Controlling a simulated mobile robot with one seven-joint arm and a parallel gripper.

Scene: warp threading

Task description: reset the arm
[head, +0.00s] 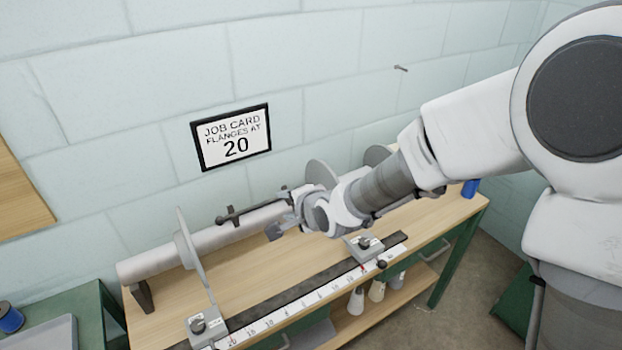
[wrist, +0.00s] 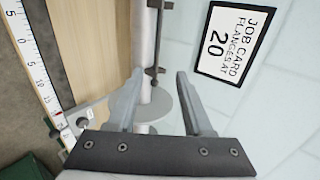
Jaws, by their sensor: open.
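My gripper (head: 279,212) is open in the head view, held over the workbench in front of the grey beam (head: 150,263). My arm reaches in from the right. In the wrist view the two fingers of my gripper (wrist: 160,77) stand apart, with nothing held between them. The beam (wrist: 146,50) and a grey flange disc (wrist: 157,108) show behind the fingers. One flange (head: 190,252) stands upright near the beam's left end. Another disc (head: 322,172) is partly hidden behind my wrist.
The wooden bench (head: 270,268) carries a white number scale (head: 300,305) along its front, with a left block (head: 203,322) and a right block (head: 365,246). A job card (head: 231,137) on the wall reads "FLANGES AT 20". A green side table (head: 85,310) stands left.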

